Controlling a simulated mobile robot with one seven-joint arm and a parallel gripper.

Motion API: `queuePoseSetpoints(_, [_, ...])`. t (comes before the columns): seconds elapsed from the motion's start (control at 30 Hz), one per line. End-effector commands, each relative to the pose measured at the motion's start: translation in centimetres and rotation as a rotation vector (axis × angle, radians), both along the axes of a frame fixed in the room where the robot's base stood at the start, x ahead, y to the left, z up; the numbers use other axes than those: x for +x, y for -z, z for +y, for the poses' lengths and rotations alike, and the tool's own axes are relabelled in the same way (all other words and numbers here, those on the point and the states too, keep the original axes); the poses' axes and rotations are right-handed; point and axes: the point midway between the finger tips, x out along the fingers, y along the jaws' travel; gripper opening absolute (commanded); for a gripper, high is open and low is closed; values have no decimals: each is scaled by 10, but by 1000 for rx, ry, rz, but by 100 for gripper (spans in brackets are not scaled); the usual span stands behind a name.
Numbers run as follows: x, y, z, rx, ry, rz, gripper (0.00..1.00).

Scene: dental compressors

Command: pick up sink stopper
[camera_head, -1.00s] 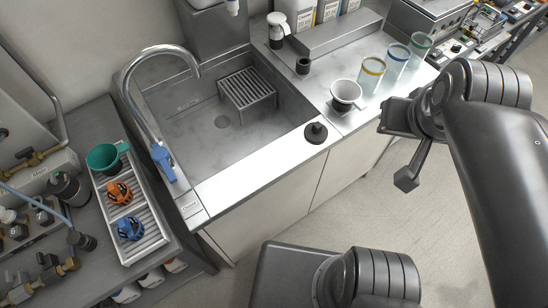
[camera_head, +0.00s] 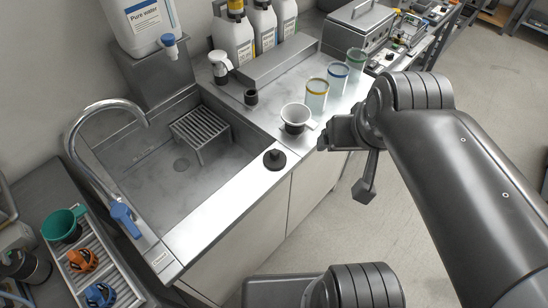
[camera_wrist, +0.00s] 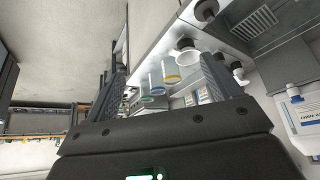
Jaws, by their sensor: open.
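The sink stopper (camera_head: 275,159) is a black disc with a raised knob. It sits on the steel counter's front strip, just right of the sink basin. A dark round thing at the top of the wrist view (camera_wrist: 205,9) looks like the same stopper. My gripper (camera_wrist: 160,75) is open, with two ridged grey fingers apart and nothing between them. In the head view my gripper (camera_head: 343,135) is right of the stopper, by the counter's front edge and clear of it. Its fingertips are hard to make out there.
The sink (camera_head: 185,163) holds a slatted rack (camera_head: 200,130). A white cup (camera_head: 296,115) stands on the counter behind the stopper, with several coloured-rim glasses (camera_head: 316,95) beyond. The faucet (camera_head: 103,108) arches at left. Open floor (camera_head: 340,230) lies before the cabinets.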

Motion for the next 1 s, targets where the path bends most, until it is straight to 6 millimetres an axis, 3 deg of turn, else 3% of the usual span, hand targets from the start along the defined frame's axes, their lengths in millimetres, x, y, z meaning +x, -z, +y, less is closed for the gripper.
queuePoseSetpoints(0.13, [6,1,3,-32,-62,17,83])
queuePoseSetpoints(0.27, [22,5,11,-126,-257,66,83])
queuePoseSetpoints(0.57, [75,30,44,-377,-946,202,83])
queuePoseSetpoints(1.0, [138,94,105,-559,-1991,268,83])
